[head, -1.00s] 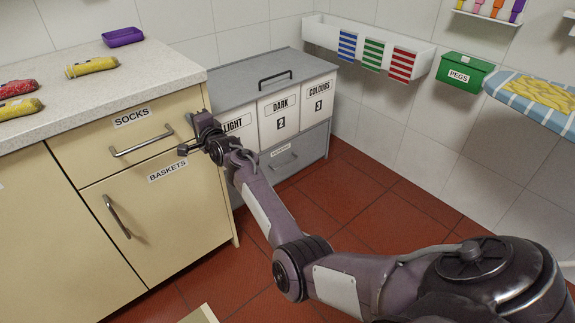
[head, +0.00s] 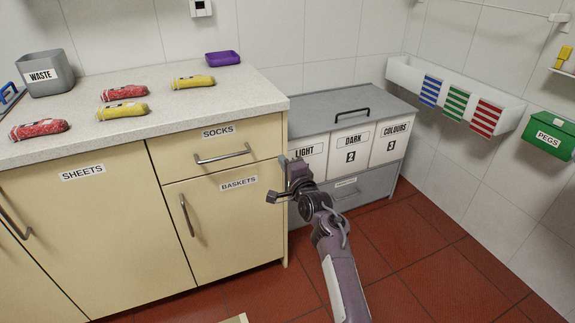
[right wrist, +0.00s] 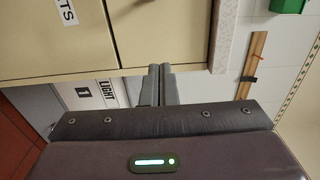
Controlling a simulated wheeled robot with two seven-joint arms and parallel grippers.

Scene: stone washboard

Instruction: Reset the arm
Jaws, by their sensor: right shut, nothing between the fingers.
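My right gripper (head: 284,180) is near the front right corner of the cream cabinet (head: 235,250), in front of the sorting bins. In the right wrist view its two grey fingers (right wrist: 160,85) are together and hold nothing. Its arm reaches up from the bottom of the head view. In the right wrist view the cabinet front (right wrist: 155,30) lies close beyond the fingertips; I cannot tell whether they touch it. My left gripper is not in view.
The counter (head: 200,105) carries red and yellow rolled items, a purple dish (head: 222,58) and a grey waste bin (head: 45,75). Bins labelled light, dark (head: 350,150) and colours stand right of the cabinet. Red floor (head: 440,265) is clear at lower right. A green pegs box (head: 550,135) hangs on the wall.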

